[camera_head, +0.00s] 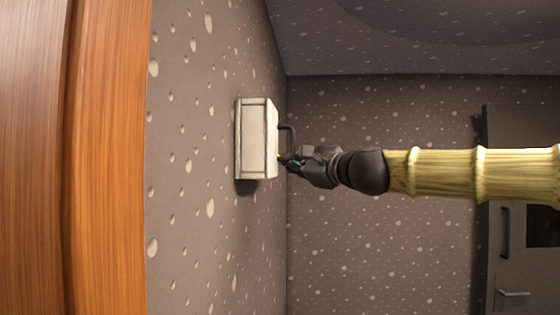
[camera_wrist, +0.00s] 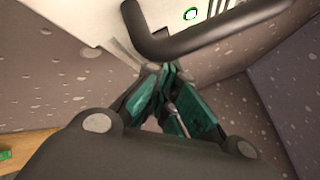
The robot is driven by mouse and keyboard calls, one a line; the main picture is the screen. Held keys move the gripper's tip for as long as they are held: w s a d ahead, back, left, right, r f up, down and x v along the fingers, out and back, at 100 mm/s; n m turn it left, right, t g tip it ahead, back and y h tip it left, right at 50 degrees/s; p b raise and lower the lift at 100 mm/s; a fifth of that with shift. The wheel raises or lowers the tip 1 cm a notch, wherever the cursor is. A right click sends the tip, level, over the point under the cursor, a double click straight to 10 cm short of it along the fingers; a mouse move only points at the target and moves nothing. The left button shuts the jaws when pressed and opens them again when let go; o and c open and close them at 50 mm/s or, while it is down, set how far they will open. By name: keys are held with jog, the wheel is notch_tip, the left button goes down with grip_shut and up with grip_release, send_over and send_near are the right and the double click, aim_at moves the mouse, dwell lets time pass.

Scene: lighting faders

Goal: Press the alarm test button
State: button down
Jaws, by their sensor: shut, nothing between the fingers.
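A pale box (camera_head: 257,138) is fixed to the speckled wall, and its white face (camera_wrist: 62,22) shows in the wrist view. A dark bent bar handle (camera_head: 289,130) stands out from the box; it crosses the top of the wrist view (camera_wrist: 200,38). A small round green-ringed mark or button (camera_wrist: 191,14) sits on the white face beyond the bar. I cannot tell whether it is the alarm test button. My gripper (camera_head: 284,159) is shut and empty, close to the box's front, just below the bar. In the wrist view its fingertips (camera_wrist: 168,70) lie near the bar; contact is unclear.
An orange wooden panel (camera_head: 105,160) stands at the left. A grey door (camera_head: 520,240) with handles is at the right on the far wall (camera_head: 380,245). A small green object (camera_wrist: 5,154) shows at the wrist view's lower left. The space below the box looks clear.

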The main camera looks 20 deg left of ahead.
jog(key=shift+d, duration=0.15)
jog(key=shift+w+d, duration=0.15)
jog(key=shift+d, duration=0.45)
jog(key=d, duration=0.2)
jog(key=w+d, duration=0.1)
jog(key=d, duration=0.2)
dwell(0.6)
jog(key=shift+a, duration=0.15)
dwell(0.4)
